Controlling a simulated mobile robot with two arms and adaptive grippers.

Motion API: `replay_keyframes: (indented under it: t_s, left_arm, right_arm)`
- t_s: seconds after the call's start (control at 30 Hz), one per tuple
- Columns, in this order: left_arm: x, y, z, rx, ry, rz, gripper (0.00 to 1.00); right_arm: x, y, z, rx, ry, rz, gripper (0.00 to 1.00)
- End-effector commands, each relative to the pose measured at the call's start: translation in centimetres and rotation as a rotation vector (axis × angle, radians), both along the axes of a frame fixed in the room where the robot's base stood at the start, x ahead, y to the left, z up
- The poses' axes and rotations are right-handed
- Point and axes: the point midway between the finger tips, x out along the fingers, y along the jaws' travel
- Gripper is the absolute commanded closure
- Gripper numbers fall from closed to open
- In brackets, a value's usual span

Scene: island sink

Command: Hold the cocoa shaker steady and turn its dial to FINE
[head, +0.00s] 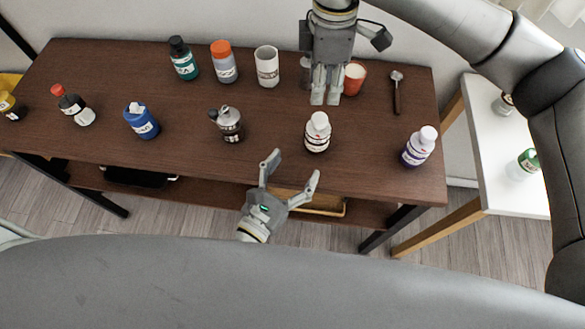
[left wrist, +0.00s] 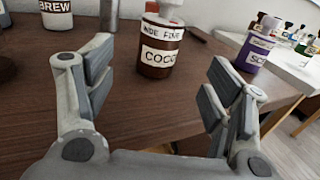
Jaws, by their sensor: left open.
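The cocoa shaker (head: 318,133) is a dark brown jar with white label bands and a white top, upright near the table's front edge. In the left wrist view the shaker (left wrist: 161,48) shows a label starting "COCO" and an upper band with "FINE"; its top is cut off. Which setting the dial is at cannot be told. My left gripper (head: 293,167) is open and empty in front of the shaker, its fingers apart and not touching it. My right gripper (head: 325,101) points down behind the shaker, apart from it; its fingers look close together, but the opening is unclear.
A silver shaker (head: 231,126) stands left of the cocoa shaker and a purple bottle (head: 418,147) right. A red cup (head: 355,78) is beside my right gripper, and a spoon (head: 397,92) lies farther right. Several bottles and a white mug (head: 266,67) stand left and back.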

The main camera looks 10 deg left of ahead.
Motion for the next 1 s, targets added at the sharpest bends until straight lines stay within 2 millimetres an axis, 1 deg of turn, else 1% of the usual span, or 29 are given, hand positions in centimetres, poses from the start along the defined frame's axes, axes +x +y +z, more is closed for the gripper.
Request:
replay_keyframes:
  t_s: [0.17, 0.4, 0.6, 0.8, 1.0]
  left_arm:
    - [1.8, -0.8, 0.0, -0.005, 0.001, -0.001, 0.24]
    - [5.9, -2.5, 0.0, -0.005, 0.0, 0.0, 0.24]
    - [8.6, -3.7, 0.0, -0.005, 0.002, 0.0, 0.24]
    - [9.8, -4.2, -0.1, -0.003, 0.003, -0.002, 0.24]
    - [9.9, -4.3, -0.1, -0.003, 0.003, -0.002, 0.24]
  right_arm:
    - [0.0, 0.0, 0.0, 0.0, 0.0, 0.0, 0.64]
    - [0.0, 0.0, 0.0, 0.0, 0.0, 0.0, 0.64]
    - [0.0, 0.0, 0.0, 0.0, 0.0, 0.0, 0.64]
    - [0.0, 0.0, 0.0, 0.0, 0.0, 0.0, 0.64]
    - [0.0, 0.0, 0.0, 0.0, 0.0, 0.0, 0.64]
